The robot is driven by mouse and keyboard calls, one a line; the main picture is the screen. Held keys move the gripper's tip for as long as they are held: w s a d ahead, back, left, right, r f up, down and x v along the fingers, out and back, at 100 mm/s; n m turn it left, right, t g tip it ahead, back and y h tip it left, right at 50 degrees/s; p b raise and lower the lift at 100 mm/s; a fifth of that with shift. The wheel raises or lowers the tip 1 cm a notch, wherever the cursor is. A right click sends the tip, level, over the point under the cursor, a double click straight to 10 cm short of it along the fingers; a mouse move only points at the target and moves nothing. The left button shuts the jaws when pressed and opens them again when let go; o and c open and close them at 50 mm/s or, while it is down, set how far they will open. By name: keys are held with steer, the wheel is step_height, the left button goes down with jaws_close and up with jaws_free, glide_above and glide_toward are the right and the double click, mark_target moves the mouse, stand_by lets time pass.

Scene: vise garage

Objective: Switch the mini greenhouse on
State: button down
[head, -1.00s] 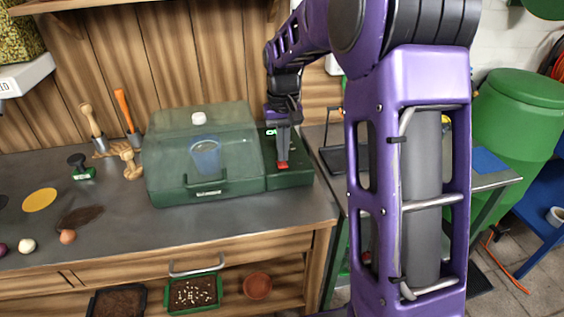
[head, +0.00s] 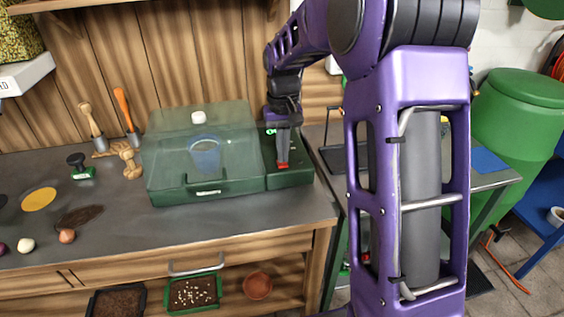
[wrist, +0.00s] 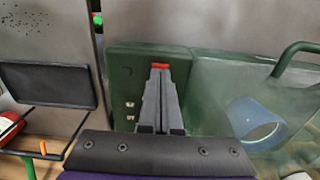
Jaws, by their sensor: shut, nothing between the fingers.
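The mini greenhouse (head: 165,180) stands on the grey bench, its clear green lid closed over a blue cup (head: 206,153). It also shows in the wrist view (wrist: 215,85). A dark green control box (head: 297,180) forms its right end in the head view. In the wrist view the box (wrist: 120,70) carries small pale marks. My gripper (head: 283,163) is shut and empty, with its tips over the box's front part. In the wrist view a red piece (wrist: 160,66) shows right at the fingertips. I cannot tell whether they touch it. The fingers hide part of the box.
Wooden-handled tools (head: 93,128) stand left of the greenhouse. A stamp-like tool (head: 80,166), a yellow disc (head: 39,199) and several small round items lie farther left. The bench front by the greenhouse is clear. A green barrel (head: 515,125) stands at the right.

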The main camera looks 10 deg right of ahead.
mark_target(283, 165)
steer(key=shift+f+b, duration=0.35)
steer(key=shift+f, duration=0.25)
steer(key=shift+r, duration=0.2)
step_height(283, 165, up, 7)
steer(key=p, duration=0.6)
steer(key=shift+f, duration=0.1)
stand_by(0.4)
